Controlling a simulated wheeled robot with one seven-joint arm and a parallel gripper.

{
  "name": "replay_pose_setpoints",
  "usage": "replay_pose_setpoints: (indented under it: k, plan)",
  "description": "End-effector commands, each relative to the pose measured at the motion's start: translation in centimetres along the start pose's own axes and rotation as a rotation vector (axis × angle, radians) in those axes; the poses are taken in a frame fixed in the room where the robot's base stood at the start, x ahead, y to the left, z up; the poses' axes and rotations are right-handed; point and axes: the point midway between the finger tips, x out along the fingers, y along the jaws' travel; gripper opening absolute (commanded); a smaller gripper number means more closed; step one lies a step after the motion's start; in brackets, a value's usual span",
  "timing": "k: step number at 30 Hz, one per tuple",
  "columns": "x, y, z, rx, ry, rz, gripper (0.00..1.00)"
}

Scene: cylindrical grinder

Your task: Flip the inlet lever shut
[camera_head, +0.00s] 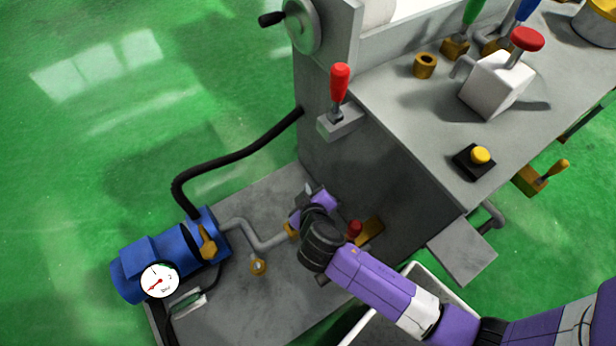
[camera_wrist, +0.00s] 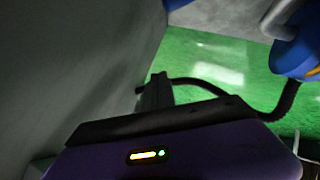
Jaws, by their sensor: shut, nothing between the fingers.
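Which lever is the inlet lever I cannot tell for sure. A red-tipped lever (camera_head: 354,229) stands by a brass body at the machine's foot, partly hidden by my arm. A brass lever (camera_head: 207,241) sits on the blue pump (camera_head: 140,262). A pipe runs from the pump toward my gripper, with brass fittings on it. My gripper (camera_head: 311,190) is low beside the grey machine wall, shut and empty. In the wrist view my gripper's dark fingers (camera_wrist: 157,88) point past the wall toward the green floor, and the blue pump (camera_wrist: 297,50) shows at the right.
A red upright handle (camera_head: 340,82) stands on a grey block on the machine's side. A black hose (camera_head: 235,158) arcs from machine to pump. A pressure gauge (camera_head: 160,281) faces up. A pale-rimmed bin (camera_head: 440,276) lies beneath my arm. The green floor at left is clear.

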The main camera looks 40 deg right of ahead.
Motion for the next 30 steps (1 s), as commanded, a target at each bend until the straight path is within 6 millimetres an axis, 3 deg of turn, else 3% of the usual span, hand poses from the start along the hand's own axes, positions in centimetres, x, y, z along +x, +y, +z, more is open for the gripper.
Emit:
replay_pose_setpoints:
  k: [3, 9, 30]
  plan:
    - [-1.5, 1.1, -1.4, 0.001, 0.001, -0.001, 0.00]
    - [-2.5, 1.9, -2.5, 0.000, 0.002, -0.001, 0.00]
    - [-2.6, 2.0, -2.7, -0.005, 0.001, -0.001, 0.00]
